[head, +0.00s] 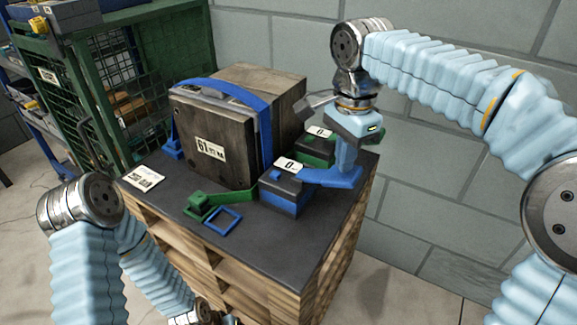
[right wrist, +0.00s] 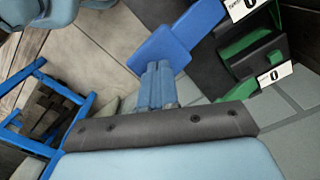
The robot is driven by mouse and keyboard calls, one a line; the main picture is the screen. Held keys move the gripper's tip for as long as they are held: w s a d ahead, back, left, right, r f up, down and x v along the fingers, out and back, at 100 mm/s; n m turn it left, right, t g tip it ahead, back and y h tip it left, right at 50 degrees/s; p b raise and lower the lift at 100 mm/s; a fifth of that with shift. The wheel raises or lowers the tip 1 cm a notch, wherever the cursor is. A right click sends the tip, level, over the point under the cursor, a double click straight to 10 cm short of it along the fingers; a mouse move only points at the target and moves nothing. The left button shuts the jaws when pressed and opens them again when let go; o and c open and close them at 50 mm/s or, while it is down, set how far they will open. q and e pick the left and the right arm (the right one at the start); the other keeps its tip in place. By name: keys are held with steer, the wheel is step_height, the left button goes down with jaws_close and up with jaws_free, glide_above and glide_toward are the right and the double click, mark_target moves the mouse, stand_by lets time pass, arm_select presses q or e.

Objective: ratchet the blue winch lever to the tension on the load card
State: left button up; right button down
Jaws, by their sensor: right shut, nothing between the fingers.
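The blue winch (head: 285,200) stands on the dark tabletop of a wooden pallet stack, with a white readout card showing 0 (head: 290,165) on top. Its blue lever (head: 318,177) sticks out to the right, low and near level; it also shows in the right wrist view (right wrist: 190,32). My right gripper (head: 346,172) is shut and empty, fingers pointing down at the lever's outer end; in the right wrist view its fingertips (right wrist: 157,66) are at the lever's end, contact unclear. The load card (head: 210,149) on the dark crate reads 61. My left gripper is cut off at the bottom edge.
A green winch (head: 316,153), also reading 0, stands just behind the blue one. A blue strap (head: 264,125) runs over the crate. A green lever-like piece (head: 235,196), a blue square frame (head: 222,221) and a white sheet (head: 140,178) lie on the tabletop. A green mesh cage stands behind left.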

mark_target(342, 179)
steer(key=shift+f+b, duration=1.7)
steer(key=shift+f, duration=1.1)
step_height(342, 179, up, 6)
steer(key=p, duration=0.6)
steer(key=shift+r, duration=0.2)
steer(key=shift+f, duration=0.1)
